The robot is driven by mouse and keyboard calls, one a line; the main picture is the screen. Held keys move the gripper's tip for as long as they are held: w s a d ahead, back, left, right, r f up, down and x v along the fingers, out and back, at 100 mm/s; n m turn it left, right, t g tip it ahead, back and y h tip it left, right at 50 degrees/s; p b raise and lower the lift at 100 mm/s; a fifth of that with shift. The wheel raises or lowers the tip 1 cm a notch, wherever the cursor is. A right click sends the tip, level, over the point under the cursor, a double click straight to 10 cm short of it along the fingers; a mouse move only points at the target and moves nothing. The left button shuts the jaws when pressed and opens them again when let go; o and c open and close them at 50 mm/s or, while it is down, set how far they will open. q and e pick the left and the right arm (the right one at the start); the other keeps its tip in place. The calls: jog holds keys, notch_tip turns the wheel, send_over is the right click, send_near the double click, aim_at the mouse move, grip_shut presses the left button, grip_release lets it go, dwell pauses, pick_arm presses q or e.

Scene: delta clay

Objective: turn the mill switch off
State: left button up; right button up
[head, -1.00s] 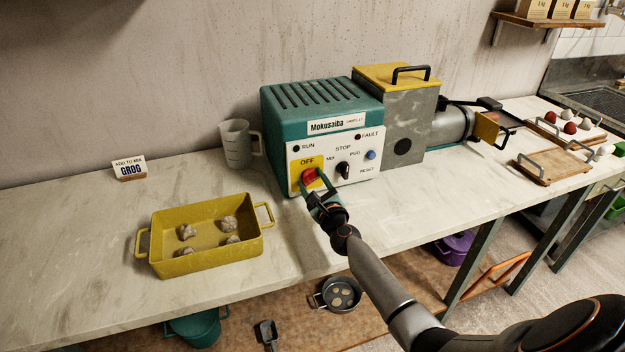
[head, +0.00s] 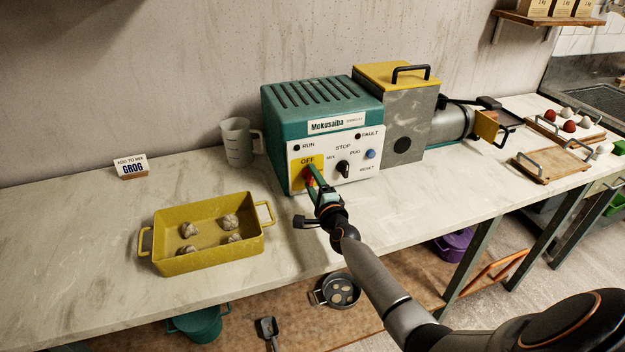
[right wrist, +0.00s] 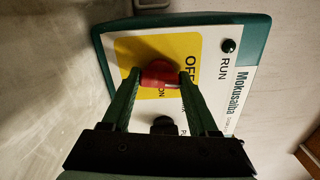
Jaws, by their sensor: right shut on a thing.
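The mill is a teal box (head: 322,98) with a white front panel (head: 350,171) on the bench. Its red switch (head: 309,178) sits on a yellow plate (head: 296,173) marked OFF. In the right wrist view the red switch (right wrist: 160,74) lies between my fingertips, with part of ON showing beside it. My right gripper (head: 313,176) is shut on the switch; its fingers also show in the right wrist view (right wrist: 162,78). The fingers partly hide the switch in the head view. The RUN lamp (right wrist: 229,46) looks dark. My left gripper is not in view.
A black knob (head: 343,167) and a blue RESET button (head: 371,155) are on the same panel. A yellow tray (head: 205,263) with several clay lumps stands left of my arm. A clear jug (head: 237,143) stands left of the mill. The bench's left part is mostly clear.

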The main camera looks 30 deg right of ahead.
jog(key=shift+n, duration=0.9)
jog(key=o, duration=1.4)
jog(key=shift+s+a+p, duration=0.1)
jog(key=shift+s+p, duration=0.2)
jog(key=shift+s, duration=0.15)
jog(key=p+v, duration=0.1)
jog(key=v, duration=1)
jog(key=shift+s, duration=0.3)
jog(key=shift+f, duration=0.1)
